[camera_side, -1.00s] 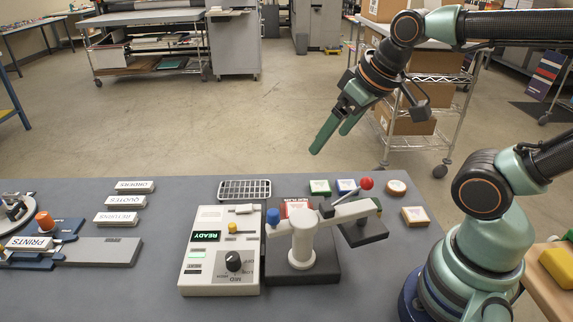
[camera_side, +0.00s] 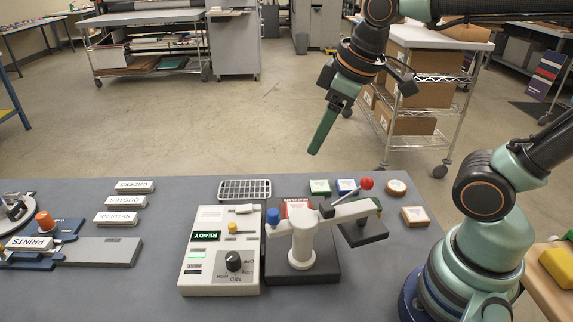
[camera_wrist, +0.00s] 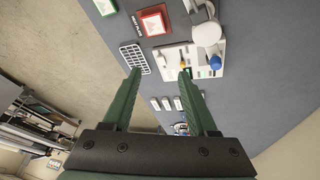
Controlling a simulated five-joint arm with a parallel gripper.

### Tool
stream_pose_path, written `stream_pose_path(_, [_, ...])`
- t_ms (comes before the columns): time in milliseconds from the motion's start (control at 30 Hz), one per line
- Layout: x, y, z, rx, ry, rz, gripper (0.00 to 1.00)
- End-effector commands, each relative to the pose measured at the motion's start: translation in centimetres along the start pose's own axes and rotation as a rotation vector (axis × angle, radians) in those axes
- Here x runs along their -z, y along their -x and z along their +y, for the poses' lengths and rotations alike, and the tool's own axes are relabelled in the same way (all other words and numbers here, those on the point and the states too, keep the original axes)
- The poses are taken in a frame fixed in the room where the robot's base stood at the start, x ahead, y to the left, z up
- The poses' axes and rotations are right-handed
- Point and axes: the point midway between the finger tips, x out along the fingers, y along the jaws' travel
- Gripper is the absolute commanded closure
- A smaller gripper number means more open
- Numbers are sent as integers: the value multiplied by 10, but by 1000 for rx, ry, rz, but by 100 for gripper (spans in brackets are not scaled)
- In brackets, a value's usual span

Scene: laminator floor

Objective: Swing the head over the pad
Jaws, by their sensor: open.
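The press stands on the grey table with a white post and swing arm (camera_side: 345,214). A dark head (camera_side: 362,232) is under the arm's right end, off to the right of the dark base (camera_side: 318,268). A red ball knob (camera_side: 366,183) is on a lever by the head; a blue knob (camera_side: 273,216) is at the arm's left end. A red-edged tile (camera_side: 298,207) lies on the base, partly hidden by the arm; it shows in the wrist view (camera_wrist: 153,20). The pad's surface is mostly hidden. My gripper (camera_side: 314,148) is open and empty, in the air above the table's far edge, apart from the press.
The control box (camera_side: 220,250), reading READY, stands left of the press. A grid rack (camera_side: 245,190) and several small tiles (camera_side: 346,187) lie behind. Labelled blocks (camera_side: 128,217) and a PRINTS fixture (camera_side: 40,245) are at left. The table between blocks and box is clear.

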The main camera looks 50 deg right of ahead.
Motion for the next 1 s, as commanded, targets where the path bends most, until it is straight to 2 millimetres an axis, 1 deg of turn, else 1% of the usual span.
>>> stream_pose_path(33, [10,1,-11,31,150,-36,41])
stream_pose_path(100, [21,4,-25,75,367,-80,41])
stream_pose_path(300, [46,11,-66,217,946,-171,41])
stream_pose_path(400, [54,13,-82,280,1161,-196,41])
stream_pose_path(500, [59,14,-92,324,1304,-209,41])
stream_pose_path(600, [60,15,-97,347,1376,-213,41])
stream_pose_path(767, [57,6,-100,356,1396,-217,41])
stream_pose_path(867, [51,-8,-101,355,1394,-218,41])
stream_pose_path(1000, [41,-33,-104,356,1392,-219,41])
